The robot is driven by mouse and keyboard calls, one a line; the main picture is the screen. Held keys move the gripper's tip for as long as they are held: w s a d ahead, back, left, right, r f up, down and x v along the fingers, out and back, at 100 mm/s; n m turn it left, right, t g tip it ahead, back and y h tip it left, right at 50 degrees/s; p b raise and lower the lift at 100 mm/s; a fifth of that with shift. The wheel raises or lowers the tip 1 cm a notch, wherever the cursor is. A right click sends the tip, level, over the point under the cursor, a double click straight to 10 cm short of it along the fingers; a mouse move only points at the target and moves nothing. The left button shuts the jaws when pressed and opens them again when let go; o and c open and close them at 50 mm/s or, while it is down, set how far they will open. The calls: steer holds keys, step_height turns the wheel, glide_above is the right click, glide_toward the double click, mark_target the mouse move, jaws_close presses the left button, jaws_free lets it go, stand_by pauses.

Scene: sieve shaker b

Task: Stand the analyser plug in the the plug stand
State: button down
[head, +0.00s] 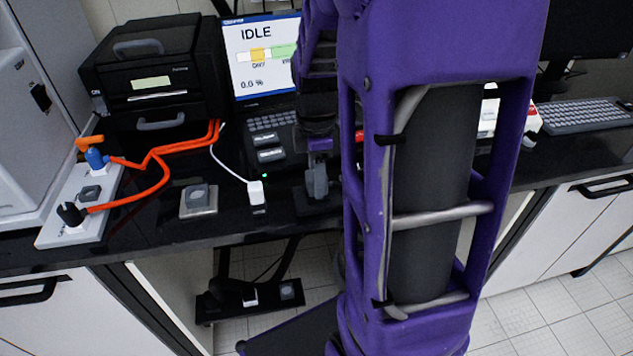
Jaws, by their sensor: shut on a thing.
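My gripper (316,183) shows left of my purple forearm, pointing down low over the black bench. Its grey fingers are shut; what they hold is small, dark and mostly hidden, and I take it to be the analyser plug. Right under the fingertips is a dark, low block on the bench near its front edge, perhaps the plug stand. I cannot tell whether the held plug touches it. A grey square base with a raised middle (198,199) sits farther left and is clear of the gripper.
A white plug (256,191) with a white cable stands just left of the gripper. A white power strip (82,200) holds blue and black plugs on orange cables. Behind are a black printer-like machine (155,70) and a laptop reading IDLE (262,50). My forearm hides the bench's middle right.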

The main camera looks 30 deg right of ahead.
steer(key=shift+r+p, duration=2.25)
steer(key=shift+r, duration=0.75)
steer(key=shift+r, duration=1.45)
